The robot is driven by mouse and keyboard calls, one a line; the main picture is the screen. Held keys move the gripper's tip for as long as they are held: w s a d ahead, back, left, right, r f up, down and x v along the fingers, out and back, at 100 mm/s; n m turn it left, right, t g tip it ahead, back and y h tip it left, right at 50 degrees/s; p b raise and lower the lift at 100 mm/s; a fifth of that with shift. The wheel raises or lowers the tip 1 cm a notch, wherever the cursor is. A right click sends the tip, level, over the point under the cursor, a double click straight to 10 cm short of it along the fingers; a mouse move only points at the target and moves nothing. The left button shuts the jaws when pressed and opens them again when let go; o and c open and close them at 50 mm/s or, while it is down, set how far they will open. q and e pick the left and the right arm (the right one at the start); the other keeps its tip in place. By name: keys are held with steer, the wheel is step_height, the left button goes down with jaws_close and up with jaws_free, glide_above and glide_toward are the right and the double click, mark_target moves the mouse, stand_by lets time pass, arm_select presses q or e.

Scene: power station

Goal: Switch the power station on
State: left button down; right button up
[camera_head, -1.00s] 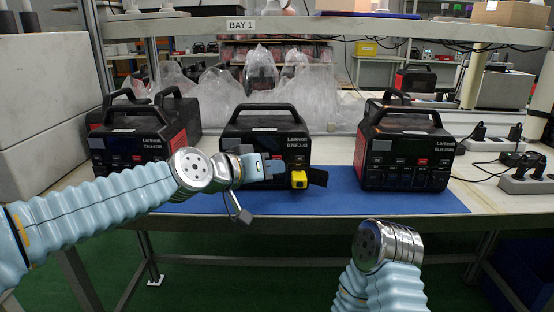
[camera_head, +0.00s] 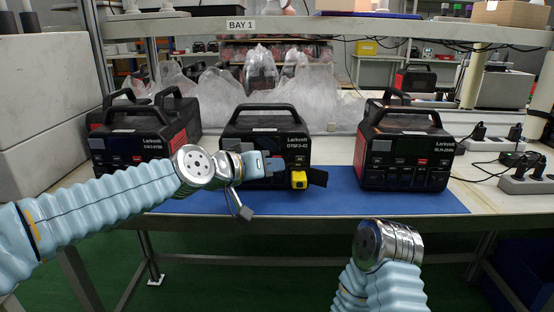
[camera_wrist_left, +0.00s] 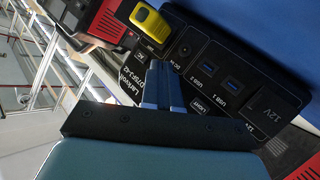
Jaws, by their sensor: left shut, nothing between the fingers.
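The middle power station (camera_head: 290,143) is black with a top handle and the label Larkvell. It stands upright on a blue mat (camera_head: 410,203). A yellow plug-like piece (camera_head: 298,179) sits at its lower front. My left gripper (camera_head: 277,167) is shut and empty at the front of this station, left of the yellow piece and covering part of the panel. In the left wrist view, the shut fingertips (camera_wrist_left: 158,66) are close to the panel beside the yellow piece (camera_wrist_left: 151,23) and USB ports (camera_wrist_left: 220,76). Contact cannot be told. My right gripper is not seen, only my right wrist.
Similar power stations stand left (camera_head: 137,140) and right (camera_head: 405,150) of the middle one. Power strips (camera_head: 524,183) with plugs and cables lie at the right. A dark flap (camera_head: 317,177) juts out beside the yellow piece. The mat's front strip is clear.

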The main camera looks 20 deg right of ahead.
arm_select(q)
steer(key=shift+w, duration=0.25)
stand_by(0.3)
steer(key=shift+s+a+b, duration=0.15)
steer(key=shift+s+b, duration=0.35)
steer(key=shift+s, duration=0.3)
steer(key=shift+s+a, duration=0.1)
steer(key=shift+s, duration=0.15)
steer(key=s+b, duration=0.1)
steer(key=s, duration=0.1)
steer(key=s+a+b, duration=0.1)
steer(key=s+b, duration=0.1)
steer(key=s, duration=0.1)
steer(key=shift+s+a, duration=0.15)
steer(key=shift+a, duration=0.05)
